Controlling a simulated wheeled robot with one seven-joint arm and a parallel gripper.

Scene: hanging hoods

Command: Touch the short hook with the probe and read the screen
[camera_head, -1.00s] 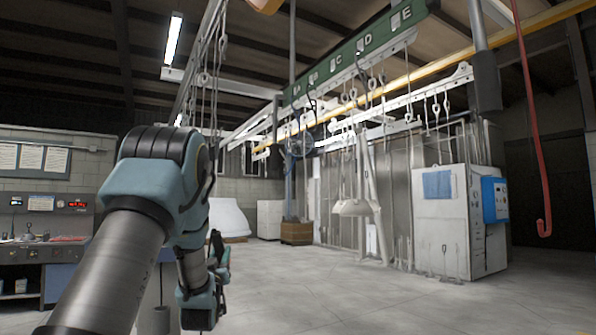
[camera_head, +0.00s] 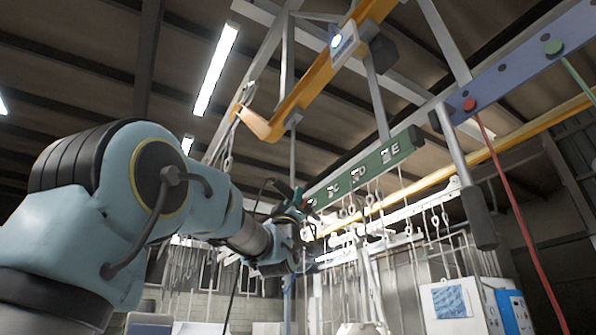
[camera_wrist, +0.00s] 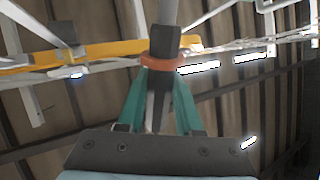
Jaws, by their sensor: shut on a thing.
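My gripper (camera_head: 303,212) is raised at the end of my outstretched arm, in front of the left part of the green lettered rail (camera_head: 365,170). In the wrist view its two teal fingers are shut on the probe (camera_wrist: 162,85), which has a dark handle, an orange collar and a grey shaft pointing up out of the picture. The probe's tip is not in view. Several pale hooks (camera_head: 434,222) hang under the lettered rail and the rails behind it. I cannot tell which one is the short hook, or whether the probe touches anything. No readable screen shows.
An orange beam (camera_head: 310,85) with a small lit box (camera_head: 343,42) runs overhead, its end above my forearm. A blue rail (camera_head: 530,50) at upper right bears a long hanging red rod (camera_head: 520,220). A white cabinet (camera_head: 455,305) with a blue box stands lower right.

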